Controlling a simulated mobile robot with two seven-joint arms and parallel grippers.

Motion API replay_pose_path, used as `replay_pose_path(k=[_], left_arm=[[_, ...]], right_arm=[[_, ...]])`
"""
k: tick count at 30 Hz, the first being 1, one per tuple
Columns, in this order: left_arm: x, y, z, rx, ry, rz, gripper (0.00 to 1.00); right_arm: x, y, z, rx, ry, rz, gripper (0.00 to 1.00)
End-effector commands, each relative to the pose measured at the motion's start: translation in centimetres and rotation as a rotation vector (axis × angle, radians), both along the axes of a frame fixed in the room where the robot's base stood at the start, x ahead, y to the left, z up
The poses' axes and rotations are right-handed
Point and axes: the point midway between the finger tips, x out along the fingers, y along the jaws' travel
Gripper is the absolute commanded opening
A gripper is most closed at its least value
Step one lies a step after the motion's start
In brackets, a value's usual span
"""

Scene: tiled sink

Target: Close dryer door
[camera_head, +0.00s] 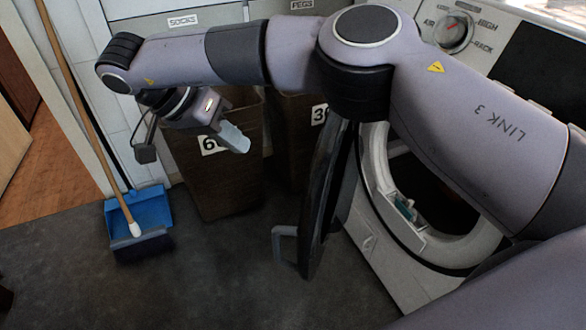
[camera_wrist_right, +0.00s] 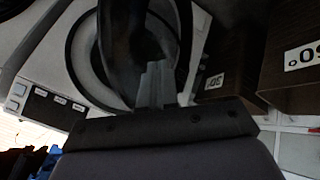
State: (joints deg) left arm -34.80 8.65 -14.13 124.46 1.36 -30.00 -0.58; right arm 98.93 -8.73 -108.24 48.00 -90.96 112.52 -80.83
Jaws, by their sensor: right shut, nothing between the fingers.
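The dryer door (camera_head: 325,205) is open in the head view. It stands out from the dryer and shows almost edge-on as a dark disc, with a grey handle (camera_head: 284,245) on its left side. The white dryer (camera_head: 375,245) has a round opening (camera_head: 435,195), partly hidden behind my right arm. My left gripper is not in view.
Brown baskets (camera_head: 215,180) with number labels stand behind the gripper, by the drawers. A blue dustpan (camera_head: 145,205) and a broom (camera_head: 85,120) are at the left. The dark floor (camera_head: 200,285) in front of the door is clear.

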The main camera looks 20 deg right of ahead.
Motion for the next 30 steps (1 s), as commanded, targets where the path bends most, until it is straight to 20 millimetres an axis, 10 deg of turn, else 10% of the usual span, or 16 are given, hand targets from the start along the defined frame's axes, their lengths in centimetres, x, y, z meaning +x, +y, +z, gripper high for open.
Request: replay_pose_path(k=[16, 30], left_arm=[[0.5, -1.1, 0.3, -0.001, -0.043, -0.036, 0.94], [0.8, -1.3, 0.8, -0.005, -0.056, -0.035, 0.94]], right_arm=[[-0.3, -6.2, -8.2, -0.003, 0.002, -0.002, 0.0], [-2.7, -8.7, -7.8, -0.002, 0.0, 0.0, 0.0]])
